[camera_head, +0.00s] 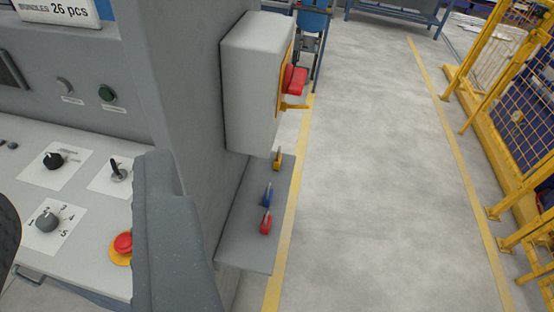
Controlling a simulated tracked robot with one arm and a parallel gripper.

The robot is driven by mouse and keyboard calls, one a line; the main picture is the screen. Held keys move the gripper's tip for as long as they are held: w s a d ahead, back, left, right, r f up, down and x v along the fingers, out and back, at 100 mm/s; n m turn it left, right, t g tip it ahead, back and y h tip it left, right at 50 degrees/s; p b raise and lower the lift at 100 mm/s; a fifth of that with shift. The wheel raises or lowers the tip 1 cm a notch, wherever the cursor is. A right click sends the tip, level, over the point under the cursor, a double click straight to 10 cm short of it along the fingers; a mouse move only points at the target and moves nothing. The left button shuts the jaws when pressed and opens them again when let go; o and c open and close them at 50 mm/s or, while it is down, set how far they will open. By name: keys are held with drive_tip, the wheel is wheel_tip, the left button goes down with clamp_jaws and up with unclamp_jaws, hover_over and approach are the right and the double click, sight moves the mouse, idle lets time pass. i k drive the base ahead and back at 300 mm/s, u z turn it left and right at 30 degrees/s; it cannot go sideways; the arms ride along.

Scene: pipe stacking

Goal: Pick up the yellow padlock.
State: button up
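The yellow padlock (278,160) is small and stands near the far end of a narrow grey shelf (243,236), just below a pale switch box. A blue padlock (267,194) and a red padlock (265,223) are nearer on the same shelf. A dark grey part, seemingly of my gripper (172,240), rises at the lower left, in front of the control panel. It is left of the shelf and well apart from the yellow padlock. A black part is cut off at the left edge. The fingertips cannot be made out clearly.
The pale switch box (252,85) with a red handle (294,79) overhangs the far shelf end. A control panel (75,262) with knobs and a red stop button (123,243) is at left. Open floor (375,200) lies right, bounded by yellow fencing (505,130).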

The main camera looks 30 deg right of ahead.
sight(278, 158)
drive_tip(key=u, duration=2.65)
drive_tip(key=k, duration=1.65)
drive_tip(key=z, duration=2.05)
drive_tip(key=i, duration=0.95)
drive_tip(key=z, duration=0.1)
